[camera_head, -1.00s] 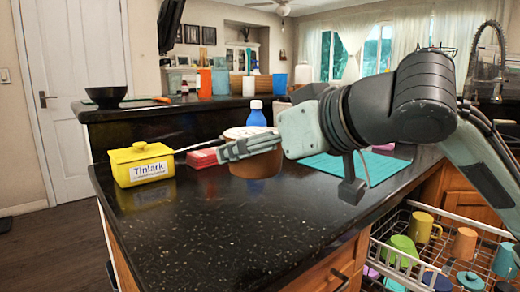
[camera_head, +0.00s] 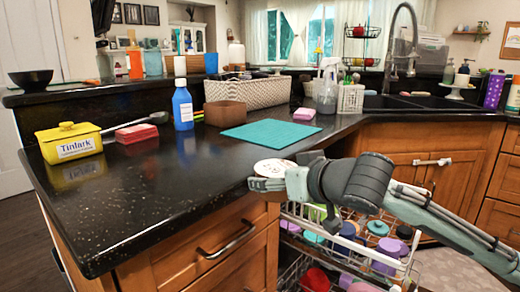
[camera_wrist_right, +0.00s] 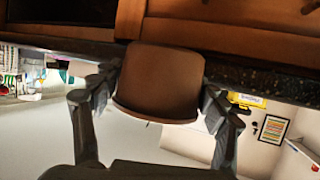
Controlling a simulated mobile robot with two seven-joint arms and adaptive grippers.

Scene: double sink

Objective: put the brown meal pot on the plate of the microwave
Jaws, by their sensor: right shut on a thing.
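The brown meal pot (camera_wrist_right: 160,85) is between the fingers of my right gripper (camera_wrist_right: 158,88) in the right wrist view, with a finger on each side. In the head view my right gripper (camera_head: 268,182) holds it by the counter's front edge, above the pulled-out dish rack. There only the pot's pale round lid (camera_head: 275,168) with dark marking shows clearly; its body is mostly hidden behind the gripper. My left gripper is not in view. No microwave or microwave plate shows.
The black counter (camera_head: 150,200) holds a yellow butter box (camera_head: 70,142), a blue bottle (camera_head: 182,105), a brown square container (camera_head: 225,113) and a teal mat (camera_head: 270,134). The open dish rack (camera_head: 325,240) with colourful cups lies below the counter. Closed wooden drawers (camera_head: 215,245) face front.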

